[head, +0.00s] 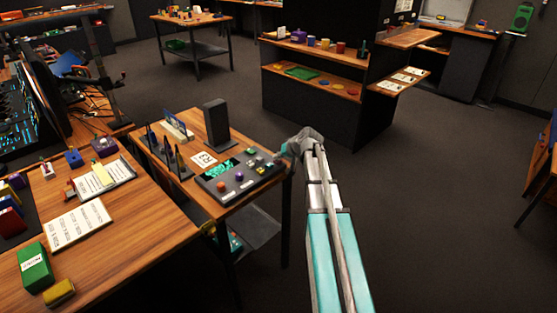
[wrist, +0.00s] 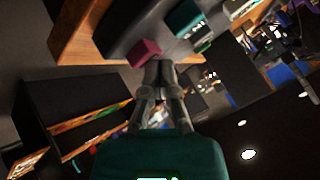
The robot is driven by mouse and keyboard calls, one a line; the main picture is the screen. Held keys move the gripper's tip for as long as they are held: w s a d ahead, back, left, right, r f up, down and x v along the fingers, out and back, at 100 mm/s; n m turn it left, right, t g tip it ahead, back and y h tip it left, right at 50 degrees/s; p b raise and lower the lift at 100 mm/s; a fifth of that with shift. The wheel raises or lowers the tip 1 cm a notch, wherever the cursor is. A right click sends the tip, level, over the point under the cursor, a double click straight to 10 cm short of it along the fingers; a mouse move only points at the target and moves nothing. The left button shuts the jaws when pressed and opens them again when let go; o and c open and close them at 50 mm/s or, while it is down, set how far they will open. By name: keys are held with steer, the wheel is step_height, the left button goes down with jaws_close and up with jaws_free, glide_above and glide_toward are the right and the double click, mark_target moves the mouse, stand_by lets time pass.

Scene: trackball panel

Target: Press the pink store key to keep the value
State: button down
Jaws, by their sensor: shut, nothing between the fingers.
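The dark trackball panel (head: 232,190) lies on a small wooden table in the head view. It has a teal-lit screen (head: 222,168), a purple ball (head: 239,176), an orange-red knob (head: 221,186) and several small keys at its right end. The pink key (wrist: 144,52) shows as a raised block near the panel's edge in the wrist view. A teal key (wrist: 184,17) is beyond it. My gripper (wrist: 158,68) is shut and empty, its tips close beside the pink key. I cannot tell if they touch. In the head view my gripper (head: 281,153) is at the panel's right end.
A larger wooden desk (head: 140,235) with notes and coloured blocks is at the left. A dark shelf unit (head: 315,102) stands behind my arm.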

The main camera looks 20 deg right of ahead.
steer(key=shift+r, duration=0.2)
steer(key=shift+r+p, duration=0.7)
steer(key=shift+p, duration=0.2)
step_height(320, 180, up, 5)
steer(key=p, duration=0.5)
stand_by(0.8)
steer(key=s+a+r+n+g+h+p, duration=0.2)
steer(key=s+a+g+p, duration=0.2)
steer(key=s+a, duration=0.7)
steer(key=s+a+r+n+g+h+p, duration=0.1)
steer(key=s+a+g+p, duration=0.3)
steer(key=s+a, duration=0.7)
steer(key=s+r+h+p, duration=0.1)
steer(key=s, duration=0.2)
steer(key=shift+s+a+n+p, duration=0.15)
steer(key=shift+a+n+p, duration=0.15)
steer(key=shift+n+p, duration=0.1)
